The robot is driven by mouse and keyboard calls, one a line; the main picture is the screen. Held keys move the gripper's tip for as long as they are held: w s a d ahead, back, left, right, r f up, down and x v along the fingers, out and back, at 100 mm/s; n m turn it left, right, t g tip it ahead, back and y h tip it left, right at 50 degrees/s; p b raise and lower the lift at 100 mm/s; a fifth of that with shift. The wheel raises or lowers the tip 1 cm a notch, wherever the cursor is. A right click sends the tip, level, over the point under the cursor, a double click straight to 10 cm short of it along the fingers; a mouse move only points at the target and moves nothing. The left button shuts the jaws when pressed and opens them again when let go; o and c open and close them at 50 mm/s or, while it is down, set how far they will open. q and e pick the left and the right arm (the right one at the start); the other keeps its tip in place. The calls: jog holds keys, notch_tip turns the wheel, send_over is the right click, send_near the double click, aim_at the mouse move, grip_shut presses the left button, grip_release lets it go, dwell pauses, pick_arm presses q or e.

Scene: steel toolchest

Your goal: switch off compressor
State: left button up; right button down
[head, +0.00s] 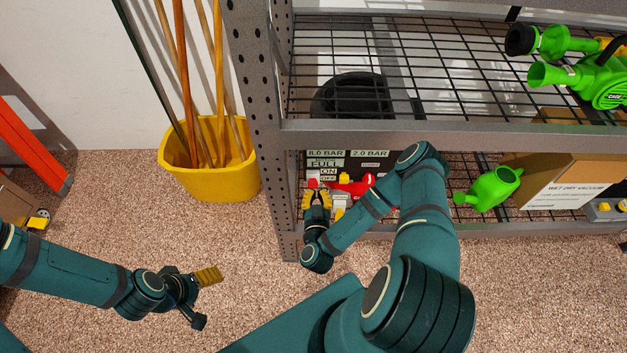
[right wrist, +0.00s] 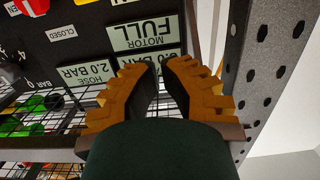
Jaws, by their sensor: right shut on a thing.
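The compressor's dark panel (head: 375,163) stands on the lower shelf, with labels reading 8.0 BAR, 2.0 BAR, FULL, ON and OFF. A small red switch (head: 313,183) shows beside the ON and OFF labels. My right gripper (head: 316,191) is shut on this switch at the panel's lower left. In the right wrist view, the right gripper's orange fingers (right wrist: 160,65) converge in front of the upside-down panel (right wrist: 85,25), and their tips hide what is between them. My left gripper (head: 208,298) is open and empty above the floor.
A steel shelf post (head: 262,110) stands close to the left of my right gripper. A yellow bucket (head: 212,185) with poles is left of it. A green watering can (head: 490,188) and a cardboard box (head: 555,180) share the lower shelf. Floor in front is open.

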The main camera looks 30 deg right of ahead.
jog(key=shift+w, duration=0.1)
jog(key=b, duration=0.3)
send_over(316, 185)
jog(key=x, duration=0.2)
jog(key=shift+f, duration=0.35)
jog(key=f, duration=0.2)
jog(key=s+f, duration=0.1)
jog(key=shift+a+b, duration=0.3)
pick_arm(q)
jog(key=f, duration=0.3)
jog(key=shift+w+a+f, duration=0.1)
jog(key=shift+w+f, duration=0.25)
jog(key=shift+w, duration=0.05)
pick_arm(e)
jog(key=shift+s+a+f, duration=0.1)
jog(key=shift+s+f, duration=0.1)
jog(key=shift+f, duration=0.1)
pick_arm(q)
jog(key=shift+a, duration=0.15)
pick_arm(e)
jog(key=shift+s+a, duration=0.1)
pick_arm(q)
jog(key=shift+s+a, duration=0.1)
jog(key=shift+a, duration=0.6)
pick_arm(e)
jog(key=shift+f, duration=0.1)
